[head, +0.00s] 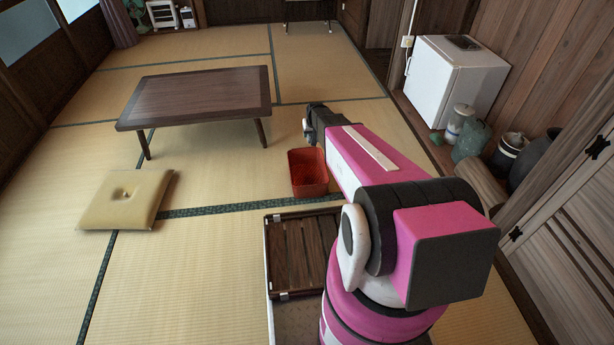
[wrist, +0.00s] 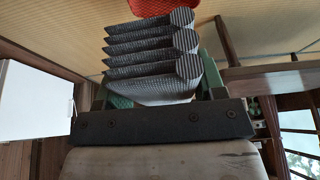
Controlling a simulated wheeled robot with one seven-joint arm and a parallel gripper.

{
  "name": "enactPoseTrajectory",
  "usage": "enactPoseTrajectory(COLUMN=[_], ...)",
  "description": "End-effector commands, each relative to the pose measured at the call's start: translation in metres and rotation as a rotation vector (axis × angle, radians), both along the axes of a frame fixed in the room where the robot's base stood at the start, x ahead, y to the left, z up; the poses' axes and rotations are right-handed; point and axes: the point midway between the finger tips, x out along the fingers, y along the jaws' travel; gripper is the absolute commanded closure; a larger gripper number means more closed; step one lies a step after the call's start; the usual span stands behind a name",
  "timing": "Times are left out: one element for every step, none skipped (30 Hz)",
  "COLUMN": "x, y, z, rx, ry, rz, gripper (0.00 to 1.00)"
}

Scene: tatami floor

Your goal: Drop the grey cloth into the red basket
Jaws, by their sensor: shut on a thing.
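The grey cloth (wrist: 150,62), folded in ribbed layers, is held between the green fingers of my gripper (wrist: 165,88) in the wrist view. My gripper (head: 308,128) shows small and dark at the far end of my arm in the head view, where I cannot make out the cloth. The red basket (head: 308,172) stands upright and open on the tatami, just below my gripper in the head picture. Part of the red basket (wrist: 160,7) also shows at the top edge of the wrist view, beyond the cloth. The cloth looks apart from the basket.
A low dark table (head: 200,97) stands left of the basket, with a tan floor cushion (head: 125,200) nearer. A white fridge (head: 455,80) and several jars, including a green one (head: 471,142), line the right wall. Open tatami lies between cushion and basket.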

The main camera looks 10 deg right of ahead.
Motion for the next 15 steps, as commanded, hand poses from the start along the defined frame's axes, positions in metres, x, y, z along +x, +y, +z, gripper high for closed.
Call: enactPoseTrajectory(x=[0.019, 0.026, 0.033, 0.038, 0.042, 0.047, 0.051, 0.054, 0.057, 0.059, 0.06, 0.062, 0.063, 0.064, 0.064], y=[0.0, 0.0, 0.0, 0.0, 0.0, 0.0, 0.0, -0.001, 0.0, -0.001, -0.001, -0.001, -0.001, -0.001, -0.001], z=[-0.03, -0.044, -0.062, -0.075, -0.087, -0.103, -0.113, -0.123, -0.135, -0.143, -0.149, -0.156, -0.161, -0.164, -0.168], rx=[0.0, 0.001, -0.001, 0.0, -0.001, -0.001, -0.001, -0.001, -0.001, -0.001, -0.001, -0.001, -0.002, -0.002, -0.001], ry=[0.005, 0.003, 0.004, 0.004, 0.003, 0.004, 0.003, 0.002, 0.002, 0.002, 0.002, 0.0, 0.0, 0.0, 0.0], rz=[0.002, 0.004, 0.006, 0.008, 0.009, 0.012, 0.013, 0.014, 0.015, 0.015, 0.016, 0.016, 0.017, 0.017, 0.017], gripper=[0.56, 0.56, 0.56, 0.56, 0.56, 0.56, 0.56, 0.56, 0.56, 0.56, 0.56, 0.56, 0.56, 0.56, 0.56])
